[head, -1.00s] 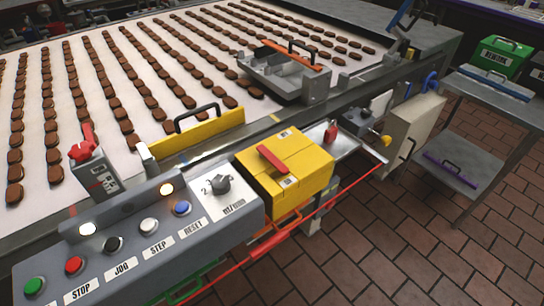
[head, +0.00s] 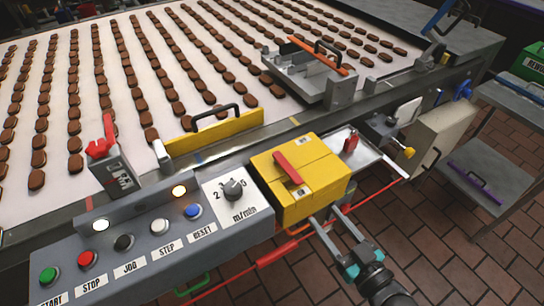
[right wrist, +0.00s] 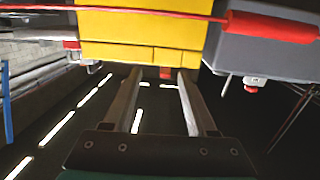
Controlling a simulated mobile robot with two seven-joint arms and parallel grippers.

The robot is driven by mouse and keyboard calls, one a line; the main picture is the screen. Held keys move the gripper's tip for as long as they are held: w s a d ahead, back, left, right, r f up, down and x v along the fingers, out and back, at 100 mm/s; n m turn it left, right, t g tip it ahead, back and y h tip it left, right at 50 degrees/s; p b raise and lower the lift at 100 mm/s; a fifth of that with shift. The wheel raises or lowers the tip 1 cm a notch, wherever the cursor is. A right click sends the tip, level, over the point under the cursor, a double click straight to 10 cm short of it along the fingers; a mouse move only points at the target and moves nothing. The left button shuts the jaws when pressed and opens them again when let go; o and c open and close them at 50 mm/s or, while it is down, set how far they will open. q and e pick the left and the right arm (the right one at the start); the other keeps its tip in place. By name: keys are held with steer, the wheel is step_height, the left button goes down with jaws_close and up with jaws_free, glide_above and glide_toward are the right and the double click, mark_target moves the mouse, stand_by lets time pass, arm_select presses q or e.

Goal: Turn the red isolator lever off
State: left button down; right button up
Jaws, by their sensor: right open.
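A red lever (head: 287,168) lies along the top of a yellow box (head: 322,175) at the front of the conveyor, beside the grey control panel. It seems to be the isolator lever. My right gripper (head: 325,216) is open, with its two fingers at the lower front edge of the yellow box, below the lever. In the right wrist view the box (right wrist: 145,25) fills the upper middle, beyond the open fingers (right wrist: 160,75). The lever's top is hidden in that view. My left gripper is not in view.
A second red handle (head: 103,146) stands on a small grey box at the left. The control panel (head: 150,245) has several buttons and a dial. A red pull cord (head: 275,255) runs along the front. Biscuits cover the pale belt.

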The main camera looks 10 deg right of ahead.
mark_target(286, 165)
steer(key=shift+n+y, duration=0.3)
steer(key=shift+y, duration=0.2)
steer(key=r+x, duration=0.1)
steer(key=x, duration=0.4)
steer(key=r+x, duration=0.1)
steer(key=x, duration=0.4)
steer(key=r+b+x, duration=0.1)
steer(key=x, duration=0.5)
steer(key=shift+s+a+r, duration=0.1)
steer(key=shift+a+r, duration=0.25)
jaws_close()
stand_by(0.5)
